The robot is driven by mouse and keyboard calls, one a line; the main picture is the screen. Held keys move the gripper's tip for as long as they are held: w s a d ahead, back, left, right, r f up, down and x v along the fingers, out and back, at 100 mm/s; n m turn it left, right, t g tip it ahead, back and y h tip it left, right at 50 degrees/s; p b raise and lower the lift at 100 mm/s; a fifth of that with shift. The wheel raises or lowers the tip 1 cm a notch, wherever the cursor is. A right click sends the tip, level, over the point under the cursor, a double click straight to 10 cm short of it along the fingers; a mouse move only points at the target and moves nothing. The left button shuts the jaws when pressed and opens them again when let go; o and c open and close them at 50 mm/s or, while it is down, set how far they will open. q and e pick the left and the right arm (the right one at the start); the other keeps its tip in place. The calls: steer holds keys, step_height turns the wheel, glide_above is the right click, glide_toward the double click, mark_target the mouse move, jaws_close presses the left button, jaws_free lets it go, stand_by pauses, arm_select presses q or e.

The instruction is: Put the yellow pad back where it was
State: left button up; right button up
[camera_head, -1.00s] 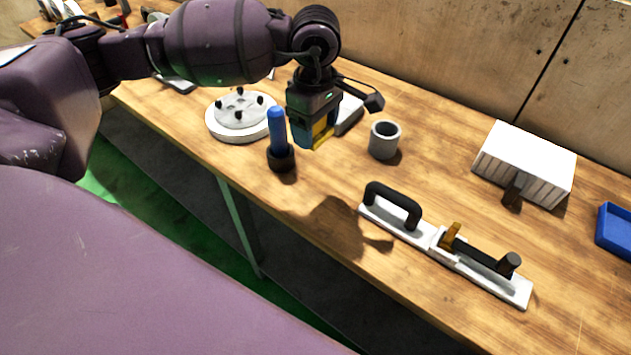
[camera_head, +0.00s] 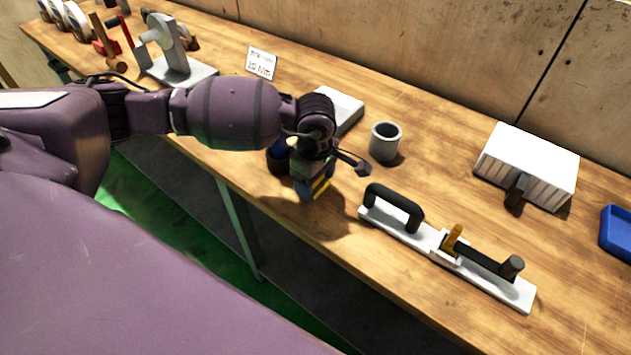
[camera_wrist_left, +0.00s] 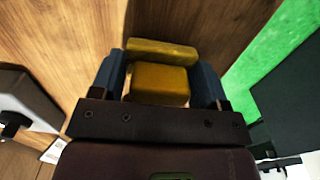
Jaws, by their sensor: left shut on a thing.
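My left gripper (camera_head: 314,190) is shut on the yellow pad (camera_head: 322,187) and holds it near the front edge of the workbench. In the left wrist view the yellow pad (camera_wrist_left: 160,82) sits between the blue fingers of the left gripper (camera_wrist_left: 163,85), and a second yellow part shows just beyond it. I cannot tell whether the two parts are one piece. The wooden bench top is below; whether the pad touches it I cannot tell. My right gripper is not in view.
On the workbench (camera_head: 340,235), a long white tool (camera_head: 490,285) with black handles lies to the right of the gripper. A grey cup (camera_head: 385,142), a white ribbed block (camera_head: 525,165) and a blue tray (camera_head: 618,232) stand further right. A dark cup-shaped base (camera_head: 277,160) is close behind the gripper.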

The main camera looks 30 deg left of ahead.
arm_select(q)
steer(key=shift+f, duration=0.65)
steer(key=o, duration=0.8)
steer(key=shift+r, duration=0.1)
step_height(320, 180, up, 12)
steer(key=shift+f+p, duration=0.1)
steer(key=shift+p, duration=0.3)
